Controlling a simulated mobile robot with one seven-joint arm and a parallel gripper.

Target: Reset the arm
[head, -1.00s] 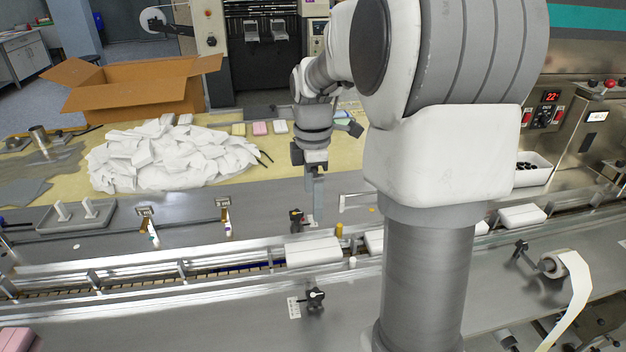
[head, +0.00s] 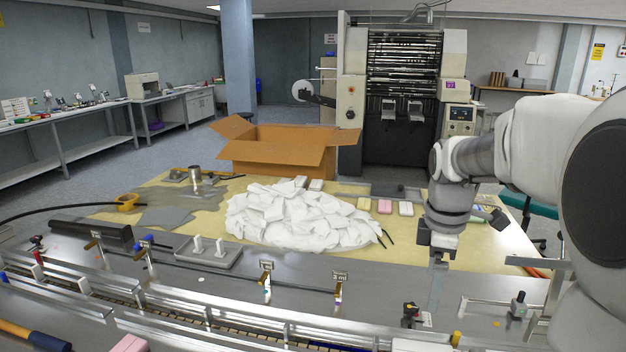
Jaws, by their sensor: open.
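My arm comes in from the right side of the head view and bends down at the wrist. My gripper (head: 437,291) points down at the end of it, with its fingers over the steel deck, right of the white pile. The fingers are seen edge-on, and nothing shows held in them. The fingertips are near a small black clamp knob (head: 411,311); I cannot tell whether they touch anything.
A pile of crumpled white wrappers (head: 295,218) lies on the yellow table, before an open cardboard box (head: 280,158). The conveyor rail (head: 190,308) runs along the front. A black machine (head: 403,100) stands behind.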

